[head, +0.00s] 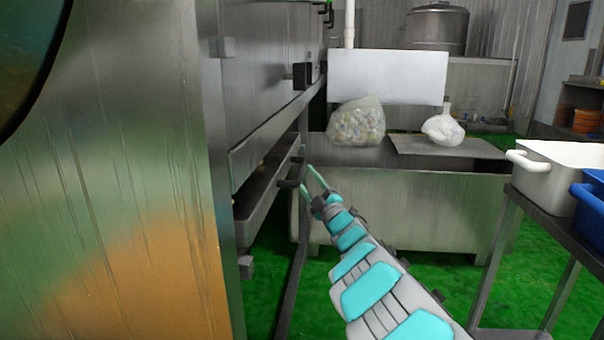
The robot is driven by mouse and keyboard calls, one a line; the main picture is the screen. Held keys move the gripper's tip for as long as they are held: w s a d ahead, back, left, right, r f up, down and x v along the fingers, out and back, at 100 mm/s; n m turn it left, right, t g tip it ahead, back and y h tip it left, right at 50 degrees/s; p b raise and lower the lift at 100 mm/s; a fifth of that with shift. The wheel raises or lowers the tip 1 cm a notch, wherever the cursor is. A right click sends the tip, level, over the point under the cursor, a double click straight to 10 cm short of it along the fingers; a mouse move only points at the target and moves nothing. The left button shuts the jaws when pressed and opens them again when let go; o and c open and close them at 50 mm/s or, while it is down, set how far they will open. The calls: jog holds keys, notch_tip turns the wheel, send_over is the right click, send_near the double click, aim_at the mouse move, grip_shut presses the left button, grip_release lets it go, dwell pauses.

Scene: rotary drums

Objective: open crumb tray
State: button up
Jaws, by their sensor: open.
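The crumb tray (262,200) is a long grey metal tray low on the side of the large metal machine at left. A dark handle (291,183) sticks out at its far end. My gripper (305,177) is at the end of my turquoise and grey arm, just right of the handle. Its two thin green fingers are apart with nothing seen between them. They look close to the handle, but I cannot tell whether they touch it. The near part of the tray is hidden behind the machine's front panel.
A metal bin (430,205) stands behind my gripper, with a clear bag (357,122) and a white bag (443,128) on top. A rack at right holds a white tub (552,170) and a blue tub (592,205). Green floor is open around my arm.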

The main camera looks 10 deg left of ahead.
jog(key=shift+x, duration=1.75)
jog(key=shift+c, duration=0.4)
grip_shut()
